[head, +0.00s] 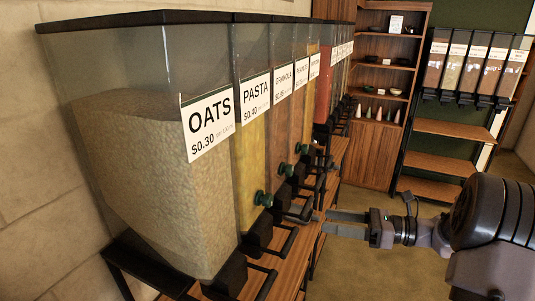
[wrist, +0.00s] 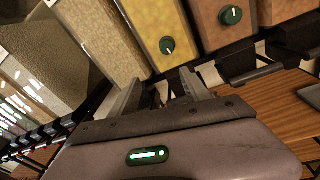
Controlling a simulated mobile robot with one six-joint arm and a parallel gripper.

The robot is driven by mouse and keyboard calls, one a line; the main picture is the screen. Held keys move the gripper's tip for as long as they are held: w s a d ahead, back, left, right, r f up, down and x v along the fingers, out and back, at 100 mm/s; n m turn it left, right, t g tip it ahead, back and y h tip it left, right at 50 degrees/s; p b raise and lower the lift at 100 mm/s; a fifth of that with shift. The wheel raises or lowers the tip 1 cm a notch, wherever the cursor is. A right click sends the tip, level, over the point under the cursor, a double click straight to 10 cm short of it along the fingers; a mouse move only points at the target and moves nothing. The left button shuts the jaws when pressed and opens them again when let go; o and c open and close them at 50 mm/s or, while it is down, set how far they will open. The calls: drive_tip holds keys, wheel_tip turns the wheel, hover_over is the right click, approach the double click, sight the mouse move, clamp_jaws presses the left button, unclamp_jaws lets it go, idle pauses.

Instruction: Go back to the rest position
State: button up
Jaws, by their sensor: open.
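My gripper (head: 322,221) reaches in from the right in the head view, with its two fingers apart and pointing left at the black spouts under the row of dispensers. The wrist view shows the gripper (wrist: 163,82) open, with nothing seen between the fingers. Its fingertips are close below a yellow-filled dispenser (wrist: 147,18) with a green knob (wrist: 167,45). I cannot tell whether the fingers touch a spout or handle.
The oats dispenser (head: 150,160) stands nearest, with the pasta dispenser (head: 250,140) and several others behind it. Black handles (head: 283,240) jut out over a wooden shelf (head: 292,262). A cabinet (head: 375,140) and more dispensers (head: 470,65) stand at the back. Open floor (head: 370,265) lies right of the shelf.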

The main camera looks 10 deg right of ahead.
drive_tip(key=s+a+f+n+g+h+b, duration=0.2)
drive_tip(key=s+a+f+n+g+b, duration=0.15)
drive_tip(key=a, duration=0.35)
drive_tip(key=s+a+f+n+g+h+b, duration=0.1)
drive_tip(key=s+a+f+n+g+b, duration=0.25)
drive_tip(key=a+n, duration=0.2)
drive_tip(key=s+a+f+n+t+h+b, duration=0.2)
drive_tip(key=s+f+n+h+b, duration=0.3)
drive_tip(key=s, duration=0.3)
drive_tip(key=s+a+f+n+t+h+b, duration=0.2)
drive_tip(key=s+f+n+h+b, duration=0.2)
drive_tip(key=s+f+n+b, duration=0.2)
drive_tip(key=s+n+b, duration=0.1)
drive_tip(key=n, duration=0.1)
drive_tip(key=shift+s+a+f+n+h+b, duration=0.25)
drive_tip(key=shift+s+f+n+h+b, duration=0.05)
drive_tip(key=shift+s+f+h+b, duration=0.1)
